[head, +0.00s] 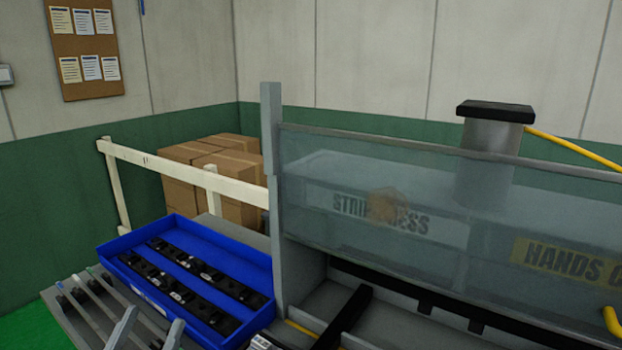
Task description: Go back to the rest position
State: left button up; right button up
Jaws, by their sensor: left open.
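My left gripper (148,331) shows at the bottom edge, left of centre. Its two light grey fingers stand apart with nothing seen between them. They are in front of the near edge of a blue tray (222,236). The tray holds rows of black trim clips (205,272) with small grey parts. Most of my left arm is below the picture. My right gripper does not show.
A press with a clear guard (375,200) and a grey post (272,150) fills the right side. A black bar (343,318) slants at its opening. Grey rails (95,308) lie left of the tray. A cream barrier (180,172) and cardboard boxes (238,165) stand behind.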

pick_arm(q)
jog(key=s+a+f+n+g+y, duration=0.3)
jog(key=a+f+n+g+y, duration=0.2)
jog(key=a+f+y, duration=0.2)
jog(key=s+a+f+n+g+y, duration=0.4)
jog(key=a+f+n+g+y, duration=0.1)
jog(key=a+f+y, duration=0.25)
jog(key=s+d+f+m+g+h, duration=0.3)
jog(key=s+d+f+g, duration=0.15)
jog(key=s+f, duration=0.25)
jog(key=s+d+f+m+g+h, duration=0.3)
jog(key=s+f+g+h, duration=0.15)
jog(key=s+f, duration=0.35)
notch_tip(320, 180, down, 24)
jog(key=a+g, duration=0.1)
jog(key=g, duration=0.1)
jog(key=s+d+f+g, duration=0.1)
jog(key=s+f, duration=1.3)
jog(key=f, duration=0.3)
jog(key=shift+s+b, duration=0.4)
jog(key=shift+b, duration=0.05)
